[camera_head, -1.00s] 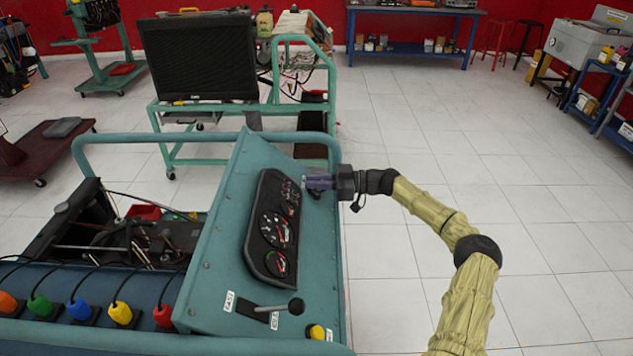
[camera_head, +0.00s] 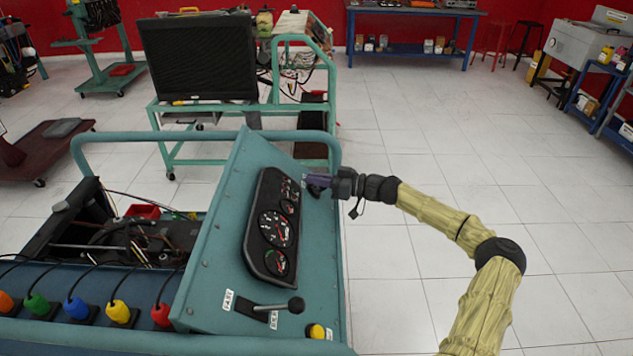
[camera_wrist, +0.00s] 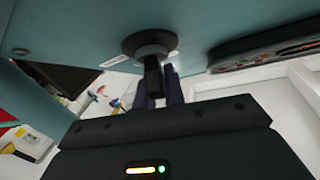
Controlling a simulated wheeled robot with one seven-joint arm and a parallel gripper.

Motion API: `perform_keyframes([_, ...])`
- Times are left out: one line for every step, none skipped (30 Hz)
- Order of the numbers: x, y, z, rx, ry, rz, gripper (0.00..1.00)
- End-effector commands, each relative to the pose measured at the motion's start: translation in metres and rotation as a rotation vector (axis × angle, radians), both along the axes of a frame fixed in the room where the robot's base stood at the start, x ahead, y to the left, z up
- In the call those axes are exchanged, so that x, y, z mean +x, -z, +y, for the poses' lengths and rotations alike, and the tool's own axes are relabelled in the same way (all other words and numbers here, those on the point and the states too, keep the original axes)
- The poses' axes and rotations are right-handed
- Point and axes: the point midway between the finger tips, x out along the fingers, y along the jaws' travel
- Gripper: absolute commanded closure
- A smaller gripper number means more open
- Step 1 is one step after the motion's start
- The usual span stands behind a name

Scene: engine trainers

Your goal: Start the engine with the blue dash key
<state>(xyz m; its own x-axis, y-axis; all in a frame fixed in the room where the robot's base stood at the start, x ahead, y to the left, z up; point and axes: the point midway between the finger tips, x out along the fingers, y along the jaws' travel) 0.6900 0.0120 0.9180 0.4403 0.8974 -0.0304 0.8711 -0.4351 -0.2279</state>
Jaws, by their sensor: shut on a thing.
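The teal dash panel (camera_head: 215,255) stands sloped on the engine trainer, with a black gauge cluster (camera_head: 258,238) on it. My gripper (camera_head: 318,184) is at the upper right part of the panel, beside the top of the cluster. In the wrist view, a round dark key switch (camera_wrist: 150,43) sits on the panel, and a dark key grip (camera_wrist: 152,68) sticks out of it. My purple fingers (camera_wrist: 158,88) are shut on this key grip. It looks black in the shade; no blue shows. In the head view the fingers hide the key.
A lever (camera_head: 272,308) and a yellow button (camera_head: 316,331) are on the panel's lower part. A teal rail (camera_head: 90,150) runs behind the panel. A second trainer with a black radiator (camera_head: 200,60) stands behind. Open tiled floor (camera_head: 440,150) lies to the right.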

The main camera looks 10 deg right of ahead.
Motion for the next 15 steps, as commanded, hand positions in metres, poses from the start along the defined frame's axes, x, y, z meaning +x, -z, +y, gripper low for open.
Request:
perform_keyframes([-0.0003,0.0004,-0.0003,0.004,0.033,0.027,1.00])
perform_keyframes([0.0003,0.0001,-0.0009,0.008,0.054,0.046,1.00])
perform_keyframes([0.0010,0.0001,-0.0014,0.013,0.082,0.071,1.00])
perform_keyframes([0.0013,0.0003,-0.0013,0.016,0.103,0.089,1.00])
perform_keyframes([0.0019,0.0005,-0.0016,0.020,0.124,0.107,1.00])
perform_keyframes([0.0026,0.0006,-0.0018,0.025,0.153,0.133,1.00])
perform_keyframes([0.0031,0.0007,-0.0023,0.028,0.175,0.151,1.00])
perform_keyframes([0.0035,0.0008,-0.0026,0.031,0.195,0.169,1.00])
perform_keyframes([0.0042,0.0009,-0.0032,0.036,0.224,0.194,1.00])
perform_keyframes([0.0046,0.0009,-0.0036,0.041,0.246,0.213,1.00])
perform_keyframes([0.0051,0.0007,-0.0041,0.044,0.267,0.231,1.00])
perform_keyframes([0.0056,0.0009,-0.0044,0.049,0.295,0.256,1.00])
perform_keyframes([0.0061,0.0012,-0.0049,0.052,0.317,0.275,1.00])
perform_keyframes([0.0064,0.0012,-0.0052,0.056,0.338,0.294,1.00])
perform_keyframes([0.0071,0.0008,-0.0062,0.061,0.367,0.318,1.00])
